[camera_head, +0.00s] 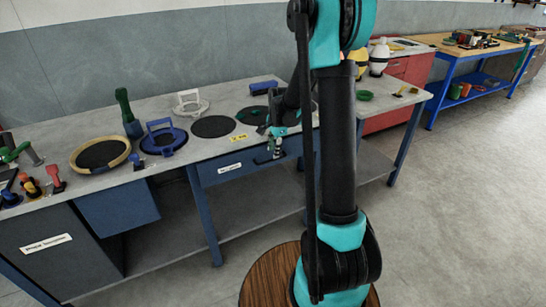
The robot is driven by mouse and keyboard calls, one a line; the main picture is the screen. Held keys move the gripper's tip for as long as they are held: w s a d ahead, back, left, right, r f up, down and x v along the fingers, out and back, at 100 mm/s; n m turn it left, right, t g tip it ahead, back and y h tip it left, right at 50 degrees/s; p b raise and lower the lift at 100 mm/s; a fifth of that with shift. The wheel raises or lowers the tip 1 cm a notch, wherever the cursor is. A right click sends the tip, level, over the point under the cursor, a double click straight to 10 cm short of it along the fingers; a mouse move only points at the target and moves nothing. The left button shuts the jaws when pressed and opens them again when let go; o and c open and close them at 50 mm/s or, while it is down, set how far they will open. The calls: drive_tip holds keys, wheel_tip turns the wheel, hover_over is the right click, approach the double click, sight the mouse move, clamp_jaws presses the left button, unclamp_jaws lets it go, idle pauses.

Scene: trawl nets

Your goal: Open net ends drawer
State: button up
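A blue drawer (215,178) with a small white label is under the grey bench top in the head camera view. The label's text is too small to read with certainty. The drawer front looks flush with the bench. My gripper (271,156) hangs at the bench's front edge, before the right part of this drawer. It is too small and dark to tell whether it is open or shut, or whether it touches the drawer. My arm hides part of the bench to the right.
The bench top (220,100) carries a tan ring (100,153), a blue handled ring (164,138), a white handled ring (191,103) and a green bottle (128,113). A dark labelled cabinet (60,258) stands at left. A blue-framed table (479,65) stands far right. Floor at right is clear.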

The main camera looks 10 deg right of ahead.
sight(273, 160)
drive_tip(key=shift+w+a+f, duration=0.1)
drive_tip(key=shift+w+f, duration=0.1)
drive_tip(key=shift+f, duration=0.9)
drive_tip(key=shift+w+a+f, duration=0.1)
drive_tip(key=shift+w+f, duration=0.05)
drive_tip(key=shift+f, duration=0.9)
drive_tip(key=shift+c, duration=0.3)
clamp_jaws()
